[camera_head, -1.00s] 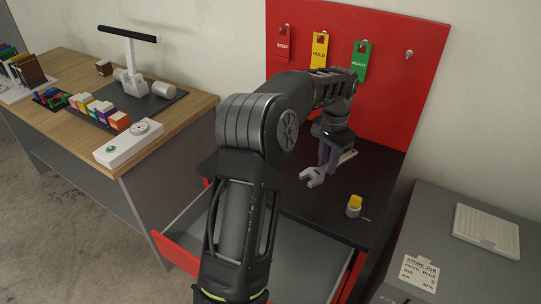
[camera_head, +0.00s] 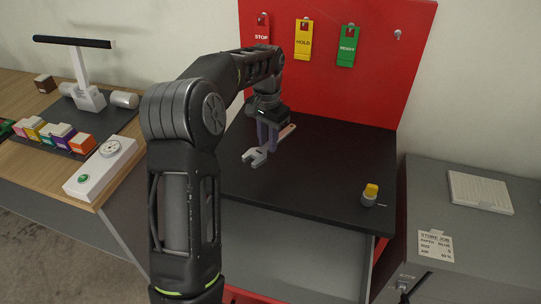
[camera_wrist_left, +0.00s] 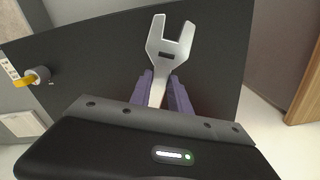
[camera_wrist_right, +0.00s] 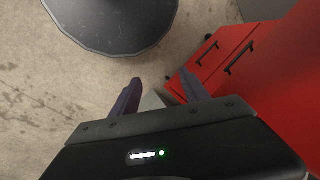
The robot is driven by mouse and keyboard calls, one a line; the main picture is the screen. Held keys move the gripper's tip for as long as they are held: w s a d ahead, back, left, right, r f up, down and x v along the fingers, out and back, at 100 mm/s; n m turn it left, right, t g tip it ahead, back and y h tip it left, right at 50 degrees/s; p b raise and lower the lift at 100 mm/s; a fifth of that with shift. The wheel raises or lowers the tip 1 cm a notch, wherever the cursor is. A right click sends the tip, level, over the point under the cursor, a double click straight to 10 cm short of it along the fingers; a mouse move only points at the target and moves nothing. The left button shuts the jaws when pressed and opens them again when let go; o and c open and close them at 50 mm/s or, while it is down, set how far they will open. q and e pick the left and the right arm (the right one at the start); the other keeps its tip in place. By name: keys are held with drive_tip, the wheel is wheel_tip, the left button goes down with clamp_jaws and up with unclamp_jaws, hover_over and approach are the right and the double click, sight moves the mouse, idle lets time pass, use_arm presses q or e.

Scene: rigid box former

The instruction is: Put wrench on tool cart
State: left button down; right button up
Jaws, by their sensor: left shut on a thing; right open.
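The wrench (camera_head: 257,158) has a silver open-ended head and a reddish part at the far end of its handle. My left gripper (camera_head: 268,143) is shut on it, over the black top of the red tool cart (camera_head: 330,165). In the left wrist view the wrench (camera_wrist_left: 168,50) sticks out between the purple fingers (camera_wrist_left: 165,95), its jaw pointing away. I cannot tell whether the wrench touches the cart top. My right gripper (camera_wrist_right: 155,95) shows only in its own wrist view, open and empty above the floor, near red drawers (camera_wrist_right: 225,60).
The cart's red back panel carries STOP (camera_head: 262,35), HOLD (camera_head: 303,40) and READY (camera_head: 347,46) tags. A small yellow-capped grey item (camera_head: 370,195) stands near the cart's front right. A wooden desk (camera_head: 15,90) is left, a grey cabinet (camera_head: 440,190) right. The cart top's middle is clear.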

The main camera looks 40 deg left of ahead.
use_arm(q)
drive_tip(key=b, duration=0.4)
hover_over(268, 173)
wheel_tip(268, 173, down, 6)
drive_tip(key=shift+f, duration=0.25)
drive_tip(key=shift+r, duration=0.1)
drive_tip(key=shift+s, duration=0.1)
wheel_tip(268, 173, down, 4)
drive_tip(key=b, duration=0.3)
drive_tip(key=shift+r, duration=0.15)
drive_tip(key=c, duration=1.2)
unclamp_jaws()
drive_tip(key=shift+c, duration=0.2)
